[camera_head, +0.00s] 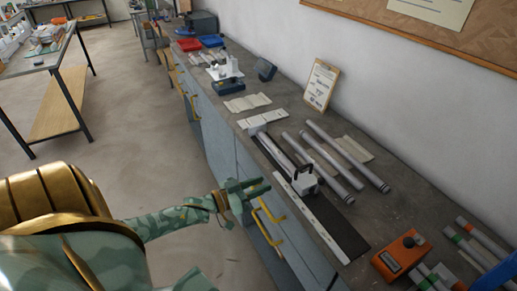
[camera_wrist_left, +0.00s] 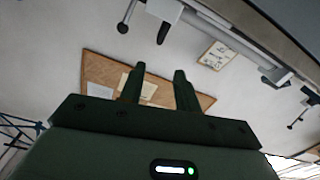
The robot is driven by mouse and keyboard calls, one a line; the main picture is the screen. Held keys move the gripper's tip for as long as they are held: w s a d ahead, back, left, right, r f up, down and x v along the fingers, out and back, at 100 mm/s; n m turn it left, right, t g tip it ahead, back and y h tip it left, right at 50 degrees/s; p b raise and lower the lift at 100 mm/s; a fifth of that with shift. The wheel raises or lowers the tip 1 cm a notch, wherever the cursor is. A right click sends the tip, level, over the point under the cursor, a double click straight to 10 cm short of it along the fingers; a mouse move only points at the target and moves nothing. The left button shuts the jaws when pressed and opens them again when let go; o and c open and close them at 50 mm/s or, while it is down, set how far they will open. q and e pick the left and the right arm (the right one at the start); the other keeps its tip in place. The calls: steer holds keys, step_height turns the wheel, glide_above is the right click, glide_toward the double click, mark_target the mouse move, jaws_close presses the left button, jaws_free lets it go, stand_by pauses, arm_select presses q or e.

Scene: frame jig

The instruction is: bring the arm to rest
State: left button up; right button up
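My left gripper (camera_head: 267,185) is in front of the long grey bench, beside its drawer fronts and yellow handles. The green camouflage forearm reaches to it from the lower left. In the left wrist view its two dark fingers (camera_wrist_left: 160,85) stand apart with nothing between them, so it is open and empty. On the bench, the dark jig base (camera_head: 338,232) carries a pale rail (camera_head: 310,214) and a white clamp block with a black handle (camera_head: 303,180). The gripper is apart from the jig. My right gripper is not in view.
Grey tubes (camera_head: 347,158) lie behind the jig. An orange device (camera_head: 401,256) and colour-banded tubes lie at the lower right. A clipboard (camera_head: 320,84) leans on the wall. A cork board (camera_wrist_left: 105,72) shows in the wrist view. Open floor (camera_head: 135,130) lies left of the bench.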

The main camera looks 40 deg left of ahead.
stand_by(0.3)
arm_select(q)
steer(key=s+a+f+m+g+y+b, duration=0.1)
steer(key=s+a+f+g+y, duration=0.2)
steer(key=f, duration=0.6)
steer(key=s+a+f+m+g+y, duration=0.1)
steer(key=s+a+f+g+y, duration=0.2)
steer(key=f, duration=0.6)
steer(key=s+f+g+y+b, duration=0.1)
steer(key=s+f+g+y, duration=0.15)
steer(key=s+f, duration=0.9)
steer(key=s+d+f+g+h+b, duration=0.1)
steer(key=s+d+f+g+b, duration=0.1)
steer(key=s+d+f+g, duration=0.2)
steer(key=s+d+f+g+h+b, duration=0.1)
steer(key=s+d+f+g+b, duration=0.1)
steer(key=s+d+f, duration=0.9)
steer(key=s+d+g, duration=0.1)
steer(key=s+d, duration=0.2)
steer(key=s, duration=0.6)
steer(key=shift+d+f+g, duration=0.15)
steer(key=shift+d+g, duration=0.15)
steer(key=shift+g, duration=0.05)
